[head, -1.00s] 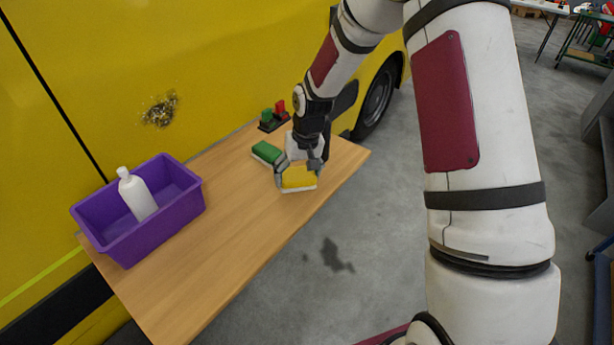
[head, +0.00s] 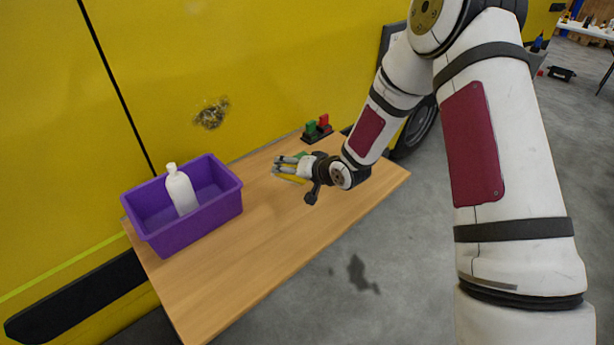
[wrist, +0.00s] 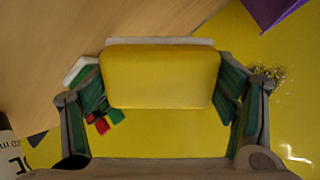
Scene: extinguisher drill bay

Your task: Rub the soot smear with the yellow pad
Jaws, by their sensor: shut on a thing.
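The soot smear (head: 211,113) is a dark, speckled patch on the yellow vehicle side, above and behind the table. In the wrist view its specks (wrist: 279,73) show at the right, beside a finger. The yellow pad (wrist: 160,78) has a pale backing and lies across between my fingers. My gripper (head: 287,167) is shut on the pad, with its fingers pointing left above the table. In the head view only a thin yellow edge of the pad (head: 290,179) shows below the fingers. The pad is apart from the smear, which is up and to the left of it.
A purple bin (head: 160,238) holding a white bottle (head: 181,190) stands at the table's left. A green pad (head: 301,155) is mostly hidden behind my gripper. A dark holder with green and red pieces (head: 317,129) stands at the back. The table (head: 235,262) is clear in front.

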